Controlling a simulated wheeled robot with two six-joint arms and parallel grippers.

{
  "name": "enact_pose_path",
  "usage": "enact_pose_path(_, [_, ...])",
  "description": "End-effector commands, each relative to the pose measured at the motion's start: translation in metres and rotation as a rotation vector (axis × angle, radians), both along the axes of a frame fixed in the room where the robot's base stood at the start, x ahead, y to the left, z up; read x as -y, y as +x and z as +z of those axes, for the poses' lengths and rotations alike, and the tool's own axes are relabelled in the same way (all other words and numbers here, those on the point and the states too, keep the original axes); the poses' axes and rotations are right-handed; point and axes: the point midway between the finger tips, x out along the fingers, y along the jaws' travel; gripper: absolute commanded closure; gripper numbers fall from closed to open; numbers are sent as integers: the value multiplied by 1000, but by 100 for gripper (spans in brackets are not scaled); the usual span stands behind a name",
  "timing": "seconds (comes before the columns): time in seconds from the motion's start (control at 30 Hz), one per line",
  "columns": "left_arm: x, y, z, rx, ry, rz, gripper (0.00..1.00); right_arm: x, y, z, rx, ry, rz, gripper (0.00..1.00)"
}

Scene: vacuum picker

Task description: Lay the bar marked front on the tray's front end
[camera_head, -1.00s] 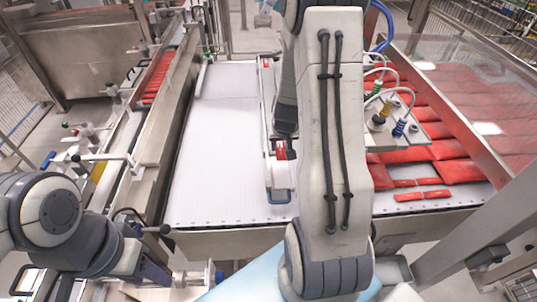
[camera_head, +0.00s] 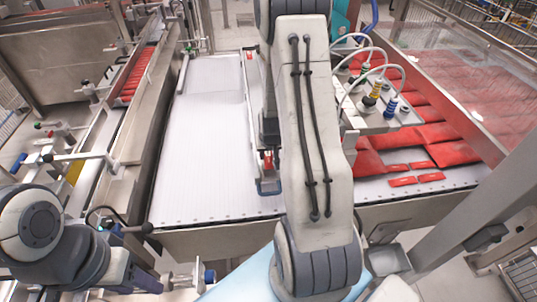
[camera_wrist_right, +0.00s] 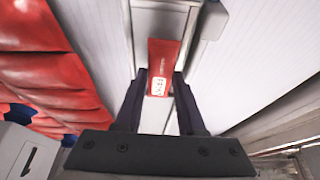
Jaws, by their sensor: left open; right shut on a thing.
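The red bar (camera_wrist_right: 164,62) with a white label reading FRONT is between the fingers of my right gripper (camera_wrist_right: 160,95), which is shut on it. In the head view the bar (camera_head: 267,161) shows as a small red patch by the blue handle at the near end of the narrow pale tray (camera_head: 251,85). The bar is over the tray; I cannot tell whether it touches it. My right arm hides much of the right gripper. My left gripper (camera_head: 146,281) is open and low at the left, apart from the tray, its fingers poorly seen.
The white belt (camera_head: 205,150) left of the tray is clear. On the right lie several red packs (camera_head: 450,153), with a suction head (camera_head: 377,112) and its hoses above them. A metal rail (camera_head: 130,140) runs along the left side.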

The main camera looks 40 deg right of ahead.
Motion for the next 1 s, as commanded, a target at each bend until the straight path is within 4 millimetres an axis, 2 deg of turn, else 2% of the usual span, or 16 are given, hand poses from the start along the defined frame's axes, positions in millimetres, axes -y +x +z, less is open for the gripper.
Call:
enact_pose_path(0.57, [0, 0, -11, 0, 0, 2, 50, 0, 0, -12, 0, 0, -1, 100])
enact_pose_path(0.6, [0, 0, -11, 0, 0, 2, 50, 0, 0, -12, 0, 0, -1, 58])
enact_pose_path(0.67, [0, 0, -11, 0, 0, 2, 50, 0, 0, -12, -1, 1, -1, 35])
enact_pose_path(0.7, [0, 0, -11, 0, 0, 2, 50, 0, 0, -12, -1, 1, 0, 31])
enact_pose_path(1.0, [0, 0, -11, 0, 0, 2, 50, -2, 1, -12, -1, 0, 3, 31])
